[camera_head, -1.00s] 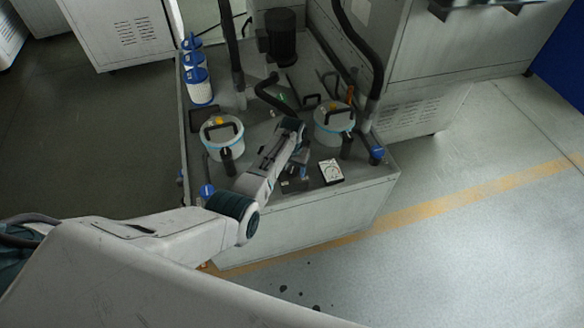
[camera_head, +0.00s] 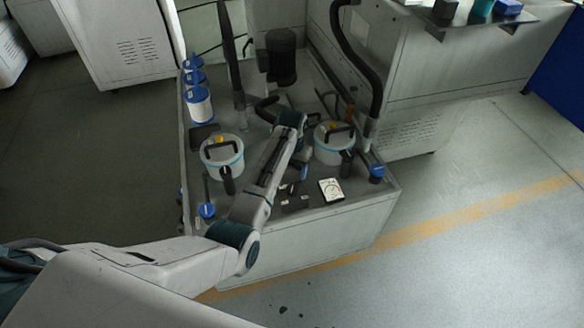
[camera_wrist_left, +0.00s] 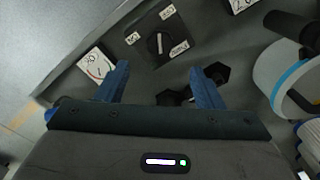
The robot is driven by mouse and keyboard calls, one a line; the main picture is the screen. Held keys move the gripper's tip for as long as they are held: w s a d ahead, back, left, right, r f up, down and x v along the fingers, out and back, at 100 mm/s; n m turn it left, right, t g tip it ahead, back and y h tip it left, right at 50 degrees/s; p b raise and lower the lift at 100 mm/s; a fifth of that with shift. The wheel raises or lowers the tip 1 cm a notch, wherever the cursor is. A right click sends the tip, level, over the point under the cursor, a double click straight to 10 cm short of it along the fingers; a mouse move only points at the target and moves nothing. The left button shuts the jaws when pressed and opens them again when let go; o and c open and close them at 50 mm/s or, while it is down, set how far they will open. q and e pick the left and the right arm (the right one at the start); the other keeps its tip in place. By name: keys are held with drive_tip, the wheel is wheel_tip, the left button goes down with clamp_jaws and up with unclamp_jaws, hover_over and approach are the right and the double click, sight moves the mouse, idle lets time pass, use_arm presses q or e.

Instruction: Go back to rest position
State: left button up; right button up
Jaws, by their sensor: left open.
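My left arm comes in from the lower left in the head view and reaches over the grey tank unit. My left gripper (camera_head: 301,172) is partly hidden by its own wrist; a blue finger shows. In the left wrist view the gripper (camera_wrist_left: 160,82) is open, with its two blue fingers apart and nothing between them. Beyond the fingertips is a dark rotary switch panel (camera_wrist_left: 157,43) with white labels. It also shows in the head view (camera_head: 295,204), just below the gripper. My right gripper is in neither view.
A white gauge (camera_head: 331,190) lies right of the switch panel. Two lidded white canisters (camera_head: 221,152) (camera_head: 333,147) flank my forearm. Blue-and-white filters (camera_head: 199,108) stand at the left edge; black hoses (camera_head: 369,70) rise behind.

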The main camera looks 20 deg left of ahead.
use_arm(q)
drive_tip(key=shift+r, duration=0.45)
